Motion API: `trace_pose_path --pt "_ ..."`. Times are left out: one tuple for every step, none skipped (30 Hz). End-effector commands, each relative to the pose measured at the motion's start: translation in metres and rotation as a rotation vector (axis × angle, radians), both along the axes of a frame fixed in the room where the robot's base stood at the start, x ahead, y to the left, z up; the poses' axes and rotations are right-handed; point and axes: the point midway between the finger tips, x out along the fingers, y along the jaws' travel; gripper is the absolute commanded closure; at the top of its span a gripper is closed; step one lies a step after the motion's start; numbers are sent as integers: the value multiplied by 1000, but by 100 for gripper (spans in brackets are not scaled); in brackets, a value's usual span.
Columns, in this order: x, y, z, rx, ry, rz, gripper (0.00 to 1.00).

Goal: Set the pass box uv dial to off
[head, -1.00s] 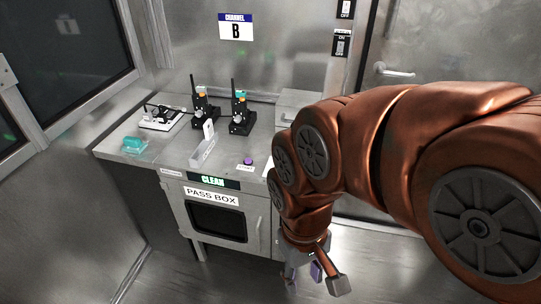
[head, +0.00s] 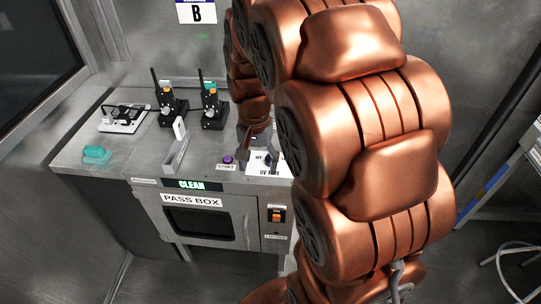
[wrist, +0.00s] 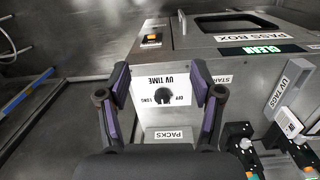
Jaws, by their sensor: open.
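The UV time dial is a small black knob (wrist: 152,97) on a white plate (wrist: 172,73) marked UV TIME, with OFF and LONG labels, upside down in the wrist view. The knob's exact pointing is too small to tell. In the head view the plate (head: 281,168) lies on the counter top above the pass box (head: 212,241), partly hidden by my gripper. My gripper (wrist: 162,84) is open and empty, its purple-padded fingers on either side of the plate and apart from the knob. In the head view my gripper (head: 258,143) points down over the plate.
A purple start button (head: 228,160) sits left of the plate. An orange-lit switch (head: 276,215) is on the pass box front.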

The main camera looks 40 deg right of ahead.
Motion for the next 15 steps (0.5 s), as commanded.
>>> trace_pose_path --pt "12 -12 -6 -3 1 -53 34" --pt "20 -18 -9 -7 -1 -85 34" --pt "30 -27 -12 -12 -10 -127 34" --pt "38 -34 -14 -15 -16 -160 34" --pt "45 -41 -18 -16 -17 -191 34" --pt "53 -50 -23 -19 -21 -233 34" --pt "60 -57 -26 -21 -25 -263 34" --pt "66 -64 -30 -23 -29 -292 34" --pt "74 -72 -34 -25 -34 -327 34" --pt "79 -78 -37 -26 -36 -353 34" --pt "83 -84 -40 -27 -39 -377 34" --pt "88 -90 -45 -28 -42 -406 34" --pt "92 -95 -48 -27 -43 -426 34" --pt "95 -99 -51 -28 -45 -445 34" --pt "99 -104 -53 -30 -49 -464 34"
